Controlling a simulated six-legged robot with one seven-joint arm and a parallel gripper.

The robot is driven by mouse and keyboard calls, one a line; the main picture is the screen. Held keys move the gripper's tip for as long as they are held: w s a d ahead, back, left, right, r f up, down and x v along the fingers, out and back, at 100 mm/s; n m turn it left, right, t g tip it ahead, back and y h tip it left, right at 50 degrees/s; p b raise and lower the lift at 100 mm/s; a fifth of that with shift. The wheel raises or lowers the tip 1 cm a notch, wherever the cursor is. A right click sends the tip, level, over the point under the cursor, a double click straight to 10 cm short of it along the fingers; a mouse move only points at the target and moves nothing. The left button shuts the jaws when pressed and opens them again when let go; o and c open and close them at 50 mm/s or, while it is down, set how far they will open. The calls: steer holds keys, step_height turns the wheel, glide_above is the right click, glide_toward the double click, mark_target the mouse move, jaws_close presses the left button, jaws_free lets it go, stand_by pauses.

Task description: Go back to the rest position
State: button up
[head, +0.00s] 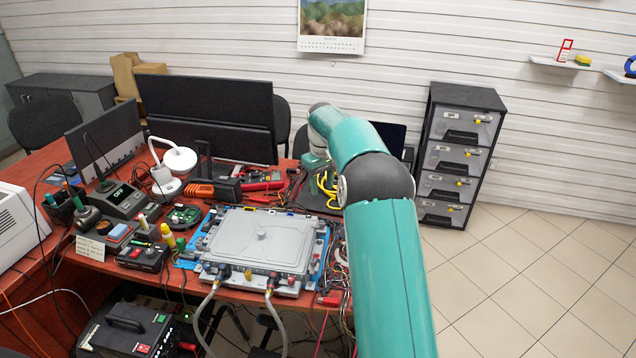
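My teal arm reaches up from the lower right of the head view and bends over the right end of the red desk (30,165). Its far end stops above the desk's back right corner, near some yellow cables. A grey metal unit (262,240) lies flat in a blue frame at the desk's front. Two coolant hoses (213,302) (270,310) hang from fittings on its front edge, and both hose ends there appear attached.
Monitors (205,105), a white lamp (178,160), a soldering station (120,198) and tools crowd the desk. Loose wires lie right of the unit. A grey drawer cabinet (458,155) stands at the right. A black case (128,325) sits below the desk. The tiled floor at right is clear.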

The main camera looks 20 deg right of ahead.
steer(key=s+a+r+t, duration=0.3)
steer(key=s+a+r, duration=1)
steer(key=s+r, duration=0.35)
steer(key=s+a+f+m+t, duration=0.1)
steer(key=s+a+f, duration=0.1)
steer(key=s, duration=0.9)
steer(key=s+a+f+m+t, duration=0.1)
steer(key=s+a, duration=0.3)
steer(key=s, duration=0.8)
steer(key=shift+s+a+f+t, duration=0.25)
steer(key=shift+s+f+t, duration=0.05)
steer(key=shift+f, duration=0.15)
